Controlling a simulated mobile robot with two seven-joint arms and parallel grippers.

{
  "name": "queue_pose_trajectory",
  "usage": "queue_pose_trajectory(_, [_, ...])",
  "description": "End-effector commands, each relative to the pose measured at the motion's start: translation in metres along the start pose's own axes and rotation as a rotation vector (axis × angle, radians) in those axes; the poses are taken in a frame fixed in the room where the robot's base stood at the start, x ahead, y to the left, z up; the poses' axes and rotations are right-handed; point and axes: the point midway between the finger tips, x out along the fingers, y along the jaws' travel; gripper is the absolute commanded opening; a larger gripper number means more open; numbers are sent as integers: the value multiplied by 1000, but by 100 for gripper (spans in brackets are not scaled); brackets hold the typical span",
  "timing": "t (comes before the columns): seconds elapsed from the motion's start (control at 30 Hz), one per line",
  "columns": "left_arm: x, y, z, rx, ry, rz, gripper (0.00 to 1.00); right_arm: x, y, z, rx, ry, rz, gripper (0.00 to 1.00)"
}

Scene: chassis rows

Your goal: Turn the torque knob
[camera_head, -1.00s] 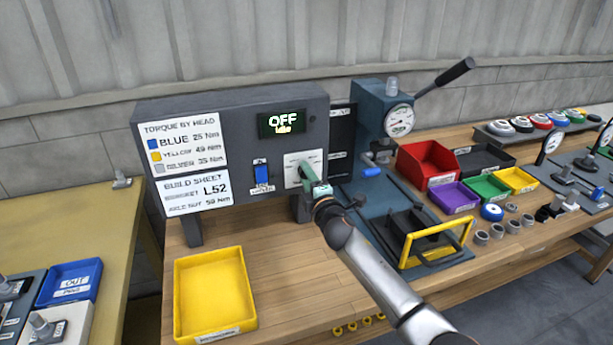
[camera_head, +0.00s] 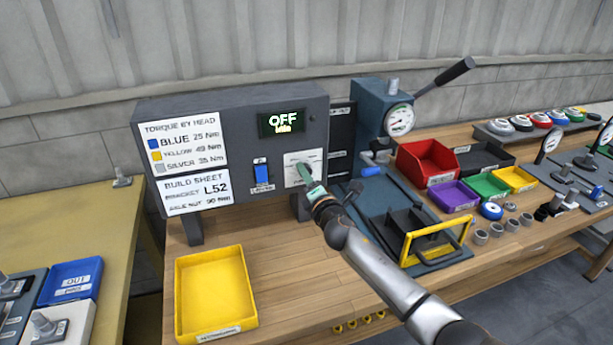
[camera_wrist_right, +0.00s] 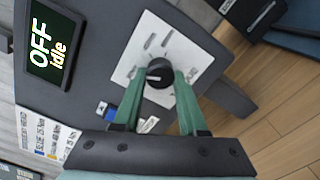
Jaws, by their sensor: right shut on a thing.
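The torque knob (camera_wrist_right: 160,73) is a round black knob with a light pointer mark, on a white dial plate (camera_wrist_right: 140,50) of the grey control box (camera_head: 240,105). My right gripper (camera_wrist_right: 160,80) has its green fingers on either side of the knob and is shut on it. In the head view, the right gripper (camera_head: 309,182) reaches the white plate and hides most of the knob. The box display (camera_head: 283,122) reads "OFF" and "Idle". A blue switch (camera_head: 261,174) sits left of the plate. My left gripper is not in view.
A yellow bin (camera_head: 215,290) stands in front of the box. Red, purple and green bins (camera_head: 428,163) stand farther right. Bare wood (camera_head: 290,270) lies below the arm.

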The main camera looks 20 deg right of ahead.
Motion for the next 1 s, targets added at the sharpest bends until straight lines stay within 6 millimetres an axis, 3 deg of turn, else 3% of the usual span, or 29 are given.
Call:
queue_pose_trajectory(0.27, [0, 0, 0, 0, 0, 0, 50, 0, -1, 0, 0, 0, -1, 0])
queue_pose_trajectory(0.3, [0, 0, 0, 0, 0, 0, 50, 0, -1, 0, 0, 0, -1, 42])
queue_pose_trajectory(0.57, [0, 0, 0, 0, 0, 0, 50, 0, 0, 0, 1, 0, -1, 72])
queue_pose_trajectory(0.87, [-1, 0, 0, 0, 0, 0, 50, -2, 0, 0, 1, 0, 0, 72])
queue_pose_trajectory(1.0, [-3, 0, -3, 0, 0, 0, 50, -11, 0, 0, 2, 0, -1, 72])
